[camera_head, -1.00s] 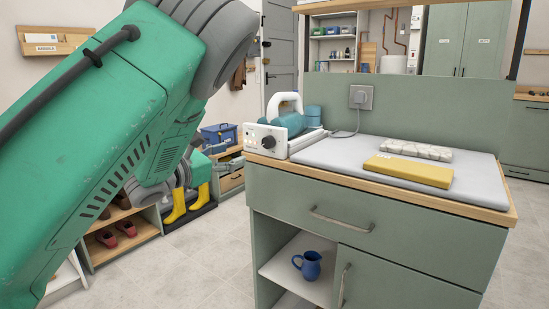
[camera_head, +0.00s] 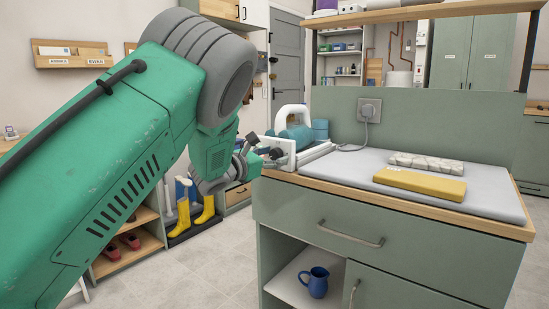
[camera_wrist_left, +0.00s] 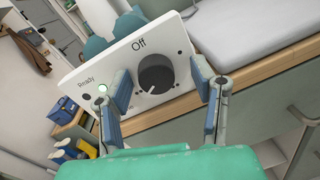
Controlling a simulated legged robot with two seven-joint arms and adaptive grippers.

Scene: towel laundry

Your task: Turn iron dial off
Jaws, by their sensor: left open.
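The iron's white front panel (camera_wrist_left: 128,58) carries a black round dial (camera_wrist_left: 157,74). "Off" is printed above the dial, and its white mark points down, away from that word. A small pale green light sits beside the word "Ready". My left gripper (camera_wrist_left: 163,86) is open, its fingers on either side of the dial; I cannot tell whether they touch it. In the head view my left gripper (camera_head: 264,149) is at the panel and covers much of it. The teal iron (camera_head: 298,134) with its white handle rests behind the panel. My right gripper is not in view.
The iron station stands at the left end of a green cabinet with a grey pad (camera_head: 345,172). A folded yellow towel (camera_head: 420,184) and a patterned folded towel (camera_head: 427,163) lie further right. A cord runs to a wall socket (camera_head: 368,110).

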